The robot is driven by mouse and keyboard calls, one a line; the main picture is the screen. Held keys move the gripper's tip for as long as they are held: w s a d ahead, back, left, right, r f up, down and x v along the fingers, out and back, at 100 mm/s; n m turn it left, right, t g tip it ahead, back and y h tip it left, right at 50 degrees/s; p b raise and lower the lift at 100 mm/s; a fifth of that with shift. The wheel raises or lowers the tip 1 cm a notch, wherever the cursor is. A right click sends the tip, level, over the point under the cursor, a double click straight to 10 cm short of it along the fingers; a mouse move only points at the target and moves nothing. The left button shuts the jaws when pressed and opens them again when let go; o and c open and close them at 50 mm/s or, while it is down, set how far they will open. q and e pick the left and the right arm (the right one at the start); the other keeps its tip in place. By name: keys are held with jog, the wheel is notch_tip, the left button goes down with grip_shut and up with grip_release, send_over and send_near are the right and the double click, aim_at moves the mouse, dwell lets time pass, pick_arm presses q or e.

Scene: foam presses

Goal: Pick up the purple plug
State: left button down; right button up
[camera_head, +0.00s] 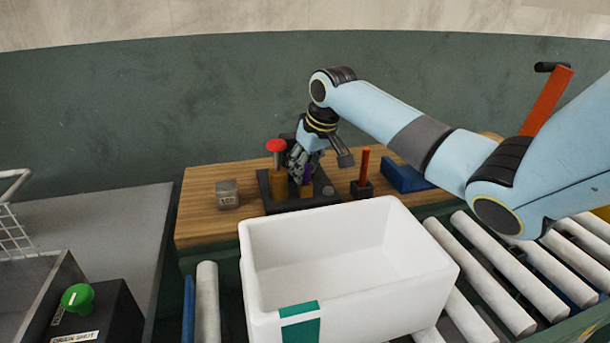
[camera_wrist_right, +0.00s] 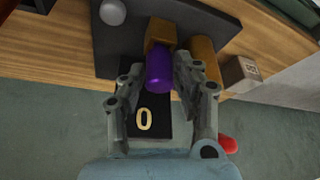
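The purple plug (camera_wrist_right: 160,72) sits between the two fingers of my right gripper (camera_wrist_right: 160,75) in the right wrist view, with a brass-coloured block (camera_wrist_right: 160,36) directly beyond it. The fingers lie against or very close to both sides of the plug and look shut on it. In the head view my right gripper (camera_head: 305,168) points down over the dark base plate, and only a sliver of the purple plug (camera_head: 308,172) shows behind the fingers. I cannot tell whether the plug is clear of the block. My left gripper is out of view.
A red-topped brass post (camera_head: 277,160) stands close left of the gripper. A grey cube (camera_head: 227,194) is further left, and an orange-red lever (camera_head: 363,170) and blue block (camera_head: 405,177) are to the right. An empty white crate (camera_head: 350,300) stands in front on the rollers.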

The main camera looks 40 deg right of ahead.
grip_shut()
